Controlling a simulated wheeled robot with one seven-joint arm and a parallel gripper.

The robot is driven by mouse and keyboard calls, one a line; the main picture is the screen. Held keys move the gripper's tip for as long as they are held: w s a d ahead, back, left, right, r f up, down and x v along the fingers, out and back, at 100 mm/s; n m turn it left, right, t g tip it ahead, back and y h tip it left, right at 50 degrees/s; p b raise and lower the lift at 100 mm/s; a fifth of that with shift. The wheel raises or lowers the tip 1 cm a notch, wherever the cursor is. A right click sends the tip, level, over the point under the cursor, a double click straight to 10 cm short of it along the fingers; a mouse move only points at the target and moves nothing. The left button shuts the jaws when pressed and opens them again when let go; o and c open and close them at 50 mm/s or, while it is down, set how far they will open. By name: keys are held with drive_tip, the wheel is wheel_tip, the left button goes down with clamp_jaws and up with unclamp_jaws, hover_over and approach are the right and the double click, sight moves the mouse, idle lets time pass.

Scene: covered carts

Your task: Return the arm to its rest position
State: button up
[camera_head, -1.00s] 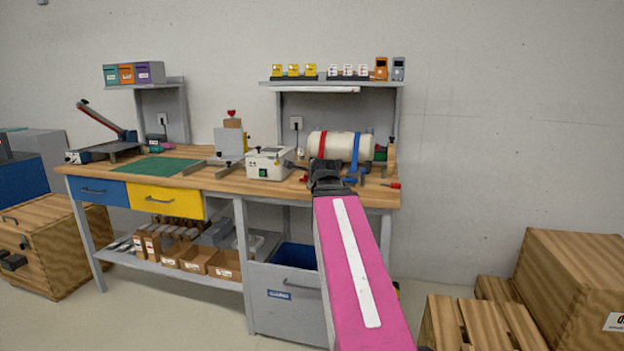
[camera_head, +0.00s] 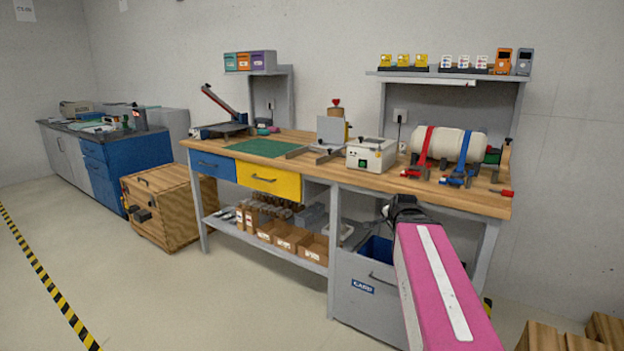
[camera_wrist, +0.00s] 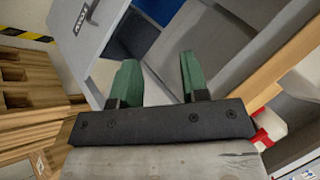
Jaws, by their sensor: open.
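My pink arm (camera_head: 440,290) reaches up from the lower right of the head view, in front of the right end of the workbench (camera_head: 430,193). Its dark end hides my gripper's fingers in that view. In the wrist view my gripper (camera_wrist: 158,80) shows two green fingers set wide apart, with nothing between them. Beyond the fingers are the grey bin front (camera_wrist: 82,25) with its label and grey panels under the bench. The fingers look apart from these surfaces.
A wooden crate (camera_head: 165,207) stands left of the bench, and a blue cabinet (camera_head: 128,165) is behind it. Wooden boxes (camera_head: 545,338) are at the lower right; pallet-like wood (camera_wrist: 30,85) shows left in the wrist view. The floor (camera_head: 200,310) in front is clear.

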drive_tip(key=s+a+f+n+g, duration=0.4)
drive_tip(key=s+f+n, duration=0.2)
drive_tip(key=f, duration=0.5)
drive_tip(key=s+a+f+n+g, duration=0.4)
drive_tip(key=s+f+n, duration=0.3)
drive_tip(key=f, duration=0.4)
drive_tip(key=shift+s+a, duration=0.55)
drive_tip(key=shift+s, duration=0.1)
